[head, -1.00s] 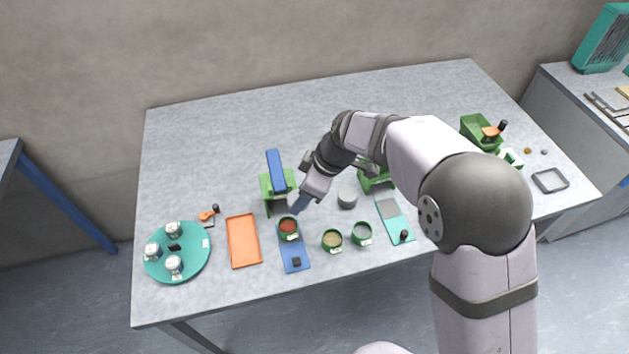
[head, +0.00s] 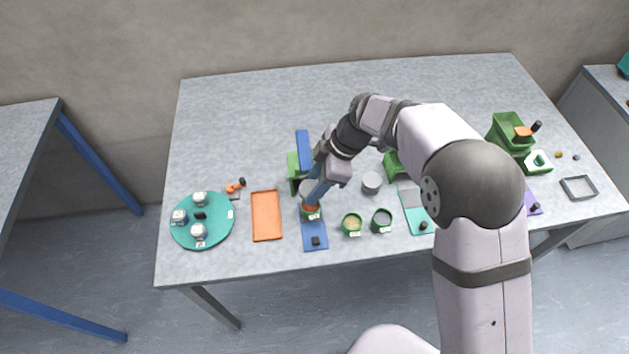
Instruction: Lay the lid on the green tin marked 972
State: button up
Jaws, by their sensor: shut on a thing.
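My gripper (head: 314,196) is shut on a grey round thing (head: 307,188), which looks like the lid. It holds this just above the green tin with red powder (head: 311,214), partly covering that tin in the view. I cannot tell whether they touch. The red-powder tin stands on a blue scale or plate (head: 314,234). A green tin with tan powder (head: 352,225) and a green tin with grey powder (head: 382,221) stand to the right, both uncovered. Each tin bears a white label, too small to read, so I cannot tell which is 972.
A grey cylinder (head: 371,182) stands behind the tins. An orange tray (head: 266,231) and a teal turntable (head: 184,233) with white jars lie left. A green stand with a blue top (head: 304,150) is just behind my gripper. The rear of the grey table (head: 240,110) is clear.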

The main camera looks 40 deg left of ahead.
jog(key=shift+f+b, duration=0.95)
jog(key=shift+f, duration=1.05)
jog(key=shift+f+b, duration=0.55)
jog(key=shift+b, duration=0.05)
jog(key=shift+b, duration=0.6)
jog(key=shift+f+b, duration=0.55)
jog(key=o, duration=1.5)
jog(key=shift+r, duration=0.1)
jog(key=shift+w+a+r, duration=0.1)
jog(key=shift+r, duration=0.05)
